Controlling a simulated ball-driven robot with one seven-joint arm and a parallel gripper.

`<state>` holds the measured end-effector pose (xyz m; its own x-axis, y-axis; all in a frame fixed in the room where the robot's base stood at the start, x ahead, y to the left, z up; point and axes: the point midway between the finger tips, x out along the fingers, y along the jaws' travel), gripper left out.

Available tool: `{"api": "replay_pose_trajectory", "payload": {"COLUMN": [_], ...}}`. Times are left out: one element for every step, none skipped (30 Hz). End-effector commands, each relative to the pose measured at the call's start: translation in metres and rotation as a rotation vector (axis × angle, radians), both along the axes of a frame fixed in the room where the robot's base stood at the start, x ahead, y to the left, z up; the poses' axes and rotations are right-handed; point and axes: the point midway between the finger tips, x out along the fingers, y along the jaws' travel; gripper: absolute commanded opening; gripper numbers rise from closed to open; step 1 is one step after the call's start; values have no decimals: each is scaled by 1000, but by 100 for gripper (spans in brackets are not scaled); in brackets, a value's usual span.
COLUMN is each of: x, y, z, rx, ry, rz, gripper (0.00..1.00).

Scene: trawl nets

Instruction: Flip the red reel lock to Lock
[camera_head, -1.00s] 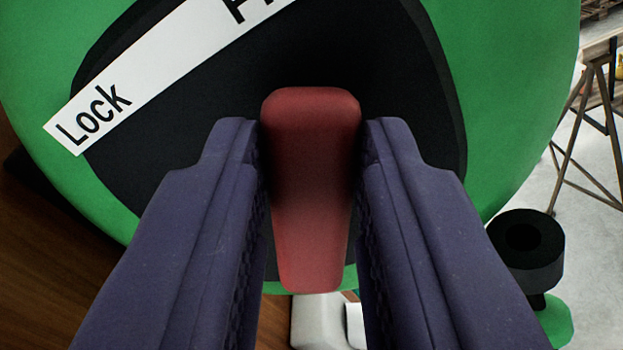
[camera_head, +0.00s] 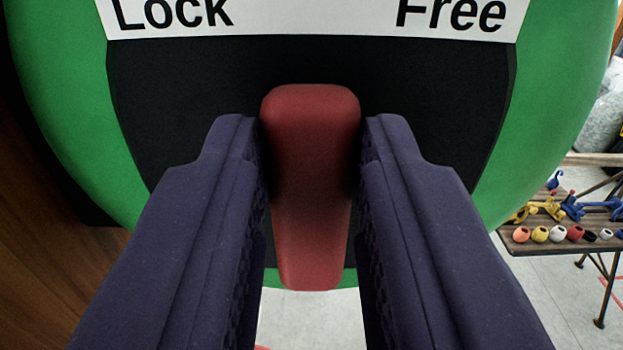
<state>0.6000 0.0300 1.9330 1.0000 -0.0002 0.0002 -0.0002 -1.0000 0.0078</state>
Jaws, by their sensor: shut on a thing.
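The red reel lock lever (camera_head: 312,190) is in the middle of the head camera view, over a black plate (camera_head: 200,90) on a round green body (camera_head: 60,100). A white label (camera_head: 310,22) above it reads "Lock" at the left and "Free" at the right. The lever's wide end lies below the gap between the two words. My gripper (camera_head: 312,140) is shut on the lever, one purple finger on each side near its wide end. The pivot cannot be made out.
A wooden surface (camera_head: 40,220) is close at the left. At the right a small table (camera_head: 570,225) carries several coloured rings and blue and yellow parts. Pale floor (camera_head: 380,320) shows below.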

Motion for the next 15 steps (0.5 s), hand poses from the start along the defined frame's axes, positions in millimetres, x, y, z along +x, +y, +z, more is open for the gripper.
{"api": "replay_pose_trajectory", "payload": {"x": [0, 0, 0, 0, 0, 0, 0, 0, 0, 0, 0, 0, 0, 0, 0], "y": [3, 4, 7, 8, 10, 11, 13, 14, 16, 17, 17, 19, 20, 21, 22], "z": [-2, -2, -2, -2, -2, -2, -3, -3, -3, -3, -4, -4, -4, -5, -5], "rx": [-41, -69, -106, -133, -160, -194, -220, -244, -275, -298, -318, -346, -364, -384, -405], "ry": [1, 1, 0, 0, 0, 0, 0, 0, 0, 0, 0, 0, 0, 0, 0], "rz": [1, 1, 2, 2, 2, 1, 1, 2, 2, 1, 1, 1, 1, 1, 1], "gripper": [0, 0, 0, 0, 0, 0, 0, 0, 0, 0, 0, 0, 0, 0, 0]}}
